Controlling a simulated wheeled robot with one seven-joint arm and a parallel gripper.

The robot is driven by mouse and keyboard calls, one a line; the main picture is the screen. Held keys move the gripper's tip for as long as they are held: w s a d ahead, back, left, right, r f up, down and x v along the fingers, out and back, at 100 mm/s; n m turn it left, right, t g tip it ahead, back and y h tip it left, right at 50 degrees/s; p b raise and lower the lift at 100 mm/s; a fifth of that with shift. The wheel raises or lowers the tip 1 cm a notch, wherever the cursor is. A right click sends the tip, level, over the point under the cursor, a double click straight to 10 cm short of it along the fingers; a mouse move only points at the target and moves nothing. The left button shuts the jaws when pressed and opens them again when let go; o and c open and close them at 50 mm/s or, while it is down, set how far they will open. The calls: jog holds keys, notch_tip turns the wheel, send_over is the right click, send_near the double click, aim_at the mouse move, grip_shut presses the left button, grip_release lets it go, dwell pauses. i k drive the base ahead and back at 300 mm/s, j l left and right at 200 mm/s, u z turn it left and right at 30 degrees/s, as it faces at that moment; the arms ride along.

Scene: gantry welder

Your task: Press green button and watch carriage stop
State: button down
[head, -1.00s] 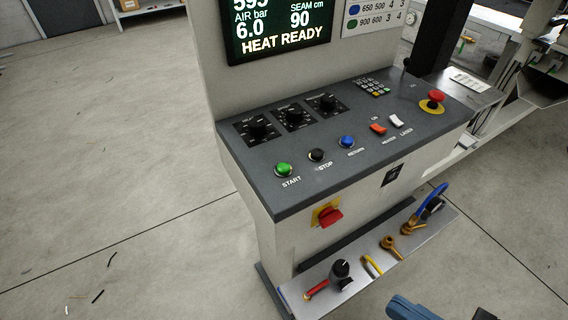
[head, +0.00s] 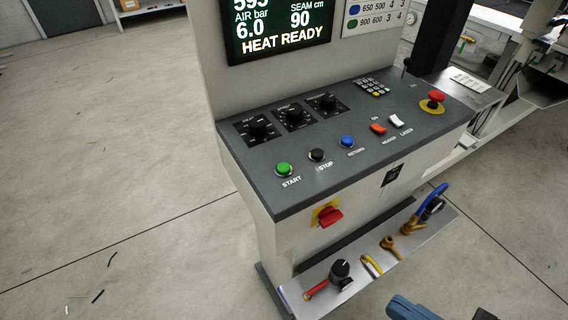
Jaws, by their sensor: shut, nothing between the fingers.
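The green START button (head: 284,169) stands at the front left of the sloped dark control panel (head: 245,172). It is a round cap in a light ring, and nothing touches it. The black STOP button (head: 317,155) and the blue RETURN button (head: 347,142) stand in a row to its right. The screen (head: 280,30) above the panel reads HEAT READY. I cannot make out a carriage for certain. A blue-grey part, likely of my arm, shows at the bottom edge, but my gripper's fingers are not in view.
Three black dials (head: 294,117), a keypad (head: 372,87), red and white rocker switches and a red emergency stop (head: 437,97) are on the panel. A red rotary switch (head: 329,216) is on its front. A low shelf (head: 345,280) with fittings juts out below. The floor at left is mostly clear.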

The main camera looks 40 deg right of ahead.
aim_at(282, 168)
jog(key=l+u, duration=0.2)
jog(key=u, duration=0.2)
jog(key=k+l+u, duration=0.1)
jog(key=u, duration=0.3)
jog(key=k+l+u, duration=0.1)
jog(key=l+u, duration=0.3)
jog(key=j, duration=0.1)
